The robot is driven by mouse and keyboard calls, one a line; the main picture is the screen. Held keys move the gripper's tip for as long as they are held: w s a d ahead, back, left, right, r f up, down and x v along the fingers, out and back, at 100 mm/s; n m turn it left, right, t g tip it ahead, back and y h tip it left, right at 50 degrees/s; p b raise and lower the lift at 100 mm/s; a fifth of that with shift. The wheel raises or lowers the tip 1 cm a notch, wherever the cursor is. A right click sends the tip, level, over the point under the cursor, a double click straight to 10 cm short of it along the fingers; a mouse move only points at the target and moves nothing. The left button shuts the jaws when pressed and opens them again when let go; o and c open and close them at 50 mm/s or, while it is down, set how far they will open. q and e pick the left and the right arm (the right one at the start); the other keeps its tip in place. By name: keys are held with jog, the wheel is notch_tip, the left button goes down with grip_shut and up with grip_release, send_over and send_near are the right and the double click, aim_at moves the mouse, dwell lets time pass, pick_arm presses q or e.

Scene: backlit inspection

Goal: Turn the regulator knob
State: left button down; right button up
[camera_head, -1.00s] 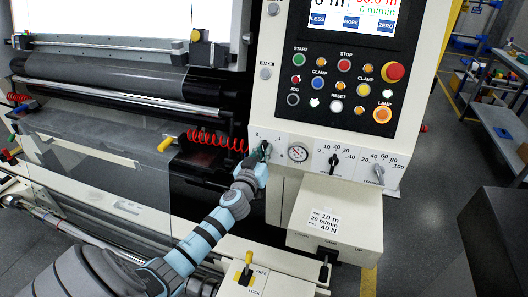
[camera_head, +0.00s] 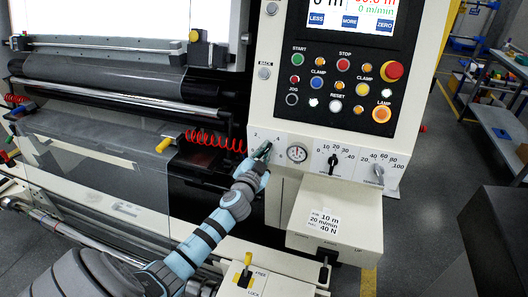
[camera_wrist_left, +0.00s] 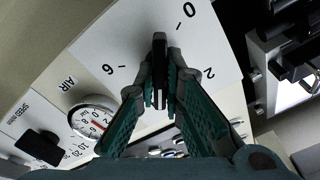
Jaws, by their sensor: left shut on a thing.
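The regulator knob (camera_wrist_left: 160,45) is a black bar-shaped knob on a white dial plate with numbers around it, 0, 2 and 6 among them. My left gripper (camera_wrist_left: 162,80) is shut on this knob, with a teal finger on each side of it. In the head view my left gripper (camera_head: 262,152) is at the left end of the lower panel and hides most of the knob. The round air gauge (camera_head: 297,153) is just right of it and also shows in the wrist view (camera_wrist_left: 93,118). My right gripper is not in view.
A black speed knob (camera_head: 333,162) and a grey tension knob (camera_head: 378,172) sit further right on the panel. Above are several buttons and a red emergency stop (camera_head: 391,72). A red coiled hose (camera_head: 215,140) and rollers are at left. A yellow-handled lever (camera_head: 247,264) stands below.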

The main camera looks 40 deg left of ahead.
pick_arm(q)
jog(key=shift+m, duration=0.5)
jog(key=shift+f, duration=0.1)
jog(key=c, duration=1.7)
grip_release()
jog(key=shift+s, duration=0.1)
jog(key=v, duration=1.2)
jog(key=shift+d, duration=0.1)
